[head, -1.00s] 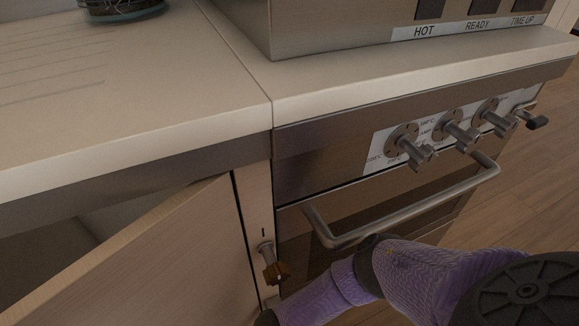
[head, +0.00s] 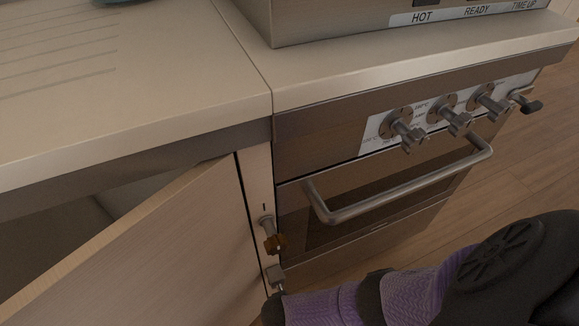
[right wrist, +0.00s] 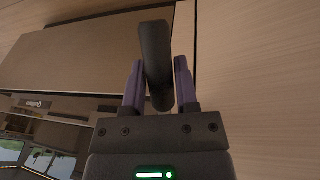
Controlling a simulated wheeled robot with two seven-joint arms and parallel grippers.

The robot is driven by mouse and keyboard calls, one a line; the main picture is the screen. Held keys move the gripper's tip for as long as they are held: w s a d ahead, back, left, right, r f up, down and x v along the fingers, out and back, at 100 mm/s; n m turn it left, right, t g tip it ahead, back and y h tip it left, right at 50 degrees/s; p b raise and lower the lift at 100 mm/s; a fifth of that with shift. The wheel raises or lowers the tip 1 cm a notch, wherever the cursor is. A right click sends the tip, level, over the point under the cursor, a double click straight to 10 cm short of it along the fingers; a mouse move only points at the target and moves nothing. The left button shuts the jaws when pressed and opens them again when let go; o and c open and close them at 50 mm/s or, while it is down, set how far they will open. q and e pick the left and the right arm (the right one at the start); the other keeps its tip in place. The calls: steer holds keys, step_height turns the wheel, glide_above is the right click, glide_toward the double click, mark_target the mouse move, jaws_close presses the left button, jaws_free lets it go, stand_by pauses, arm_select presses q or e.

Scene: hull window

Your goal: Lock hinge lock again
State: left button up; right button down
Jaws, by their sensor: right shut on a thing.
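In the right wrist view, my right gripper (right wrist: 157,68) has its two purple fingers on either side of a dark rounded bar (right wrist: 154,38) and is shut on it. I cannot tell for sure whether this bar is the hinge lock. In the head view, my right arm (head: 330,304) comes in from the lower right, and its far end is low by the cabinet post. The fingertips are not clear there. A small grey block (head: 275,274) shows just above that end. A metal knob with a brown end (head: 274,241) sits higher on the post. My left gripper is not in view.
A pale cabinet door (head: 160,255) stands open at the left under the worktop (head: 130,110). The oven handle (head: 400,197) and several oven knobs (head: 452,120) stick out at the right. Wooden floor (head: 520,170) is clear beyond the oven.

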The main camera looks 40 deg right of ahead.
steer(key=shift+w+d+f+t+b, duration=0.15)
steer(key=shift+f+t+b, duration=0.25)
steer(key=shift+f+t, duration=0.25)
steer(key=shift+w+d+f+t+h+b, duration=0.1)
steer(key=shift+w+f+t+h+b, duration=0.25)
steer(key=shift+t+b, duration=0.3)
steer(key=shift+w+d+f+t+h+b, duration=0.15)
steer(key=shift+w+t+h+b, duration=0.25)
steer(key=shift+t+b, duration=0.4)
steer(key=shift+m, duration=0.3)
steer(key=shift+w, duration=0.1)
